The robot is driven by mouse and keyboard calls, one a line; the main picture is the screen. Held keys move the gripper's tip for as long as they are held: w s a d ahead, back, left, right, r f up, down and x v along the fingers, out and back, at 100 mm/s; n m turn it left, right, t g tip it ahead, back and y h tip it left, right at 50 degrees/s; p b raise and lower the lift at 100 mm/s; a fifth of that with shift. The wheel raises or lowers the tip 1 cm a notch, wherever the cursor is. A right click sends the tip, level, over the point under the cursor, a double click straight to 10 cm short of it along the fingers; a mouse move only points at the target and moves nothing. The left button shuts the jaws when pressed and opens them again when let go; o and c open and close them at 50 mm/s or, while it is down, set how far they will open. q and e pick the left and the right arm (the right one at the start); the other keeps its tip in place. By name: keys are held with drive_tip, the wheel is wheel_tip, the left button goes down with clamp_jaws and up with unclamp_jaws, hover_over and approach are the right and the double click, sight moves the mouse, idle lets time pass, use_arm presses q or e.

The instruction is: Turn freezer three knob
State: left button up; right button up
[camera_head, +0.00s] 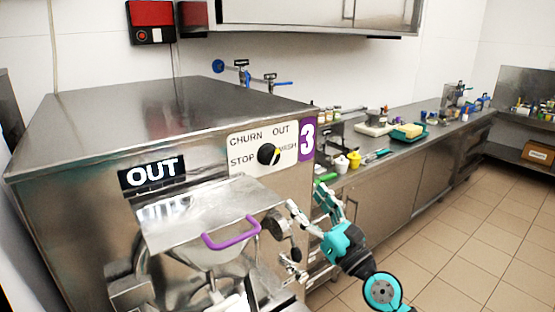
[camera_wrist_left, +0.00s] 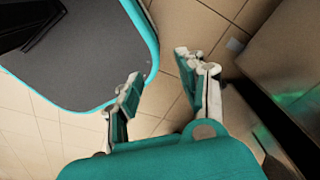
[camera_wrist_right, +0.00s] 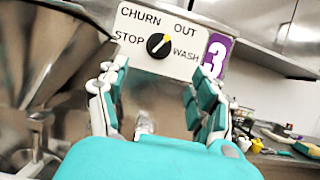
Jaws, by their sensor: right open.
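The freezer three knob (camera_head: 268,154) is a black dial on a white panel marked CHURN, OUT, STOP and WASH. Its yellow mark points up and right, toward OUT. The knob also shows in the right wrist view (camera_wrist_right: 158,45), ahead of and between the fingers. My right gripper (camera_head: 310,200) is open and empty, below and right of the knob and apart from it. A purple label with a 3 (camera_head: 307,140) is beside the panel. My left gripper (camera_wrist_left: 164,75) is open and empty above the floor in the left wrist view.
The freezer (camera_head: 90,190) has an OUT display (camera_head: 153,173) and a purple handle (camera_head: 231,234) on its front. A steel counter (camera_head: 400,160) with yellow and white cups and trays runs right. The tiled floor at right is clear.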

sight(273, 160)
drive_tip(key=x, duration=1.1)
drive_tip(key=shift+w+a+r, duration=0.1)
drive_tip(key=shift+w+a, duration=0.15)
drive_tip(key=shift+w, duration=0.05)
drive_tip(key=shift+w+a+r, duration=0.25)
drive_tip(key=shift+w+a, duration=0.05)
drive_tip(key=shift+w, duration=0.2)
